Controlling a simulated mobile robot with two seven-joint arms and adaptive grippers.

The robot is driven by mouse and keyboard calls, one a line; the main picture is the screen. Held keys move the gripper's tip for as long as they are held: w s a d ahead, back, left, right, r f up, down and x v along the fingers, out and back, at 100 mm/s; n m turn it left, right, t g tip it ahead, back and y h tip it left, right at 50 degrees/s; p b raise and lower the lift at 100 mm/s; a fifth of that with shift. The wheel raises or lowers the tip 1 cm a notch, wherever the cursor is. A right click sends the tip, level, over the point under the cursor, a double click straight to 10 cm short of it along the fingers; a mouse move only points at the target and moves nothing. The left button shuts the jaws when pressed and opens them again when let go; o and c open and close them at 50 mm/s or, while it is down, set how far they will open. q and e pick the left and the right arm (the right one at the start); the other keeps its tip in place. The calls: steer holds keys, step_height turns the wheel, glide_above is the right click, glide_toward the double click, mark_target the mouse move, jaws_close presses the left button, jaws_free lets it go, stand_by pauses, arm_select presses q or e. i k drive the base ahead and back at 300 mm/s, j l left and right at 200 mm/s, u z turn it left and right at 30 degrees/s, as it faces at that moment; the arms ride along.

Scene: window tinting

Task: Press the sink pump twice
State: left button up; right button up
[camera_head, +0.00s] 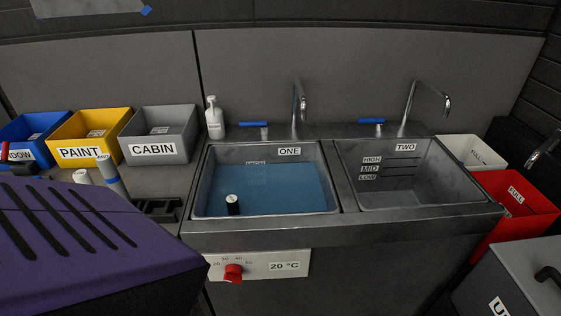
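A white pump bottle (214,118) stands upright on the back left corner of the sink counter, left of a blue tap lever. Its nozzle head is on top and nothing touches it. Basin ONE (196,205) holds blue liquid, and a small black cylinder with a pale top (232,204) stands in it near the front left. Basin TWO (425,180) looks empty, with HIGH, MID and LOW labels on its back wall. Neither of my grippers is in view.
Blue (43,145), yellow PAINT (118,143) and grey CABIN (187,148) bins stand left. A purple slotted object (120,235) fills the lower left. Taps (299,105) rise behind the basins. A red dial (233,273) is in front; a red bin (530,220) stands right.

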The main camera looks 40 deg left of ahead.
mark_target(212, 99)
steer(key=u, duration=1.75)
